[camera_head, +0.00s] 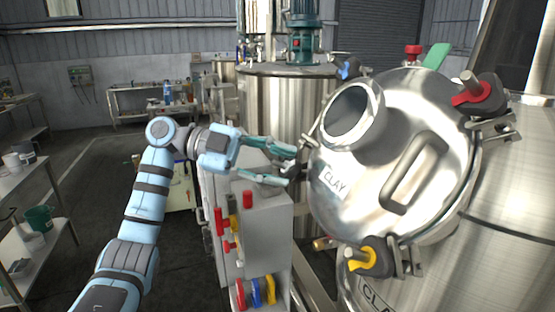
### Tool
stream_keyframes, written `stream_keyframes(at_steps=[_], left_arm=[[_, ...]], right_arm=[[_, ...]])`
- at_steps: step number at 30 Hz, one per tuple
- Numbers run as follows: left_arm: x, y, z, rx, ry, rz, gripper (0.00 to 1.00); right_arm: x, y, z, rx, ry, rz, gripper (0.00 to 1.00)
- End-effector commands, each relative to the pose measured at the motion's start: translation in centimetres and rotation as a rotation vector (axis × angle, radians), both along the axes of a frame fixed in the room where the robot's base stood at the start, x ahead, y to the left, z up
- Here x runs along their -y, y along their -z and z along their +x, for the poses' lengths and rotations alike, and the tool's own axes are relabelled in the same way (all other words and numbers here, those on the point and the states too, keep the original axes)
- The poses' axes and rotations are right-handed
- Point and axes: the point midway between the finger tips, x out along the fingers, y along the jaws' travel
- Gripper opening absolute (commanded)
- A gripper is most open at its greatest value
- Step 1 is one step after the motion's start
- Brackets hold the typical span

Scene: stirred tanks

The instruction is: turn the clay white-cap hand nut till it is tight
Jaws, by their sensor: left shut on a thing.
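The steel lid (345,215) labelled CLAY fills the right half of the view, with a round neck and a bar handle on it. My left gripper (287,166) is at the lid's left edge, its two teal fingers shut on a dark hand nut (294,170). The fingers cover much of this nut, and I cannot make out its cap clearly. Other hand nuts sit round the rim: a red-capped one (474,93) at upper right, a yellow-capped one (362,259) at the bottom, and a blue-capped one (346,69) at upper left. My right gripper is not in view.
A grey cabinet (262,222) with red, blue and yellow parts stands below my left gripper. Another steel tank (285,105) stands behind. Shelves (30,182) are at the left edge, and a bench (150,103) is at the back. Open floor lies left of my arm.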

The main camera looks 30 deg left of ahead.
Motion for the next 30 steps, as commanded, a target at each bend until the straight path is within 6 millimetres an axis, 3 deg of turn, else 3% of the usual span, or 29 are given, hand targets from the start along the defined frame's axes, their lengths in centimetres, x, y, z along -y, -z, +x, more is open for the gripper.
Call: stream_keyframes(at_steps=[19,20,23,30], left_arm=[[-0.01,0.08,0.02,0.031,0.029,0.037,0.1],[-0.01,0.08,0.02,0.031,0.029,0.037,0.43],[-0.01,0.06,0.02,0.031,0.029,0.037,0.59],[-0.02,0.03,0.03,0.031,0.029,0.036,0.59]], right_arm=[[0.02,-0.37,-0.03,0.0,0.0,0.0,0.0],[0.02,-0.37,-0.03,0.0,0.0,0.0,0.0],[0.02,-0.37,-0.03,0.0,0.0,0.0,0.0],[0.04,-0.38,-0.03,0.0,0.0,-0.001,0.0]])
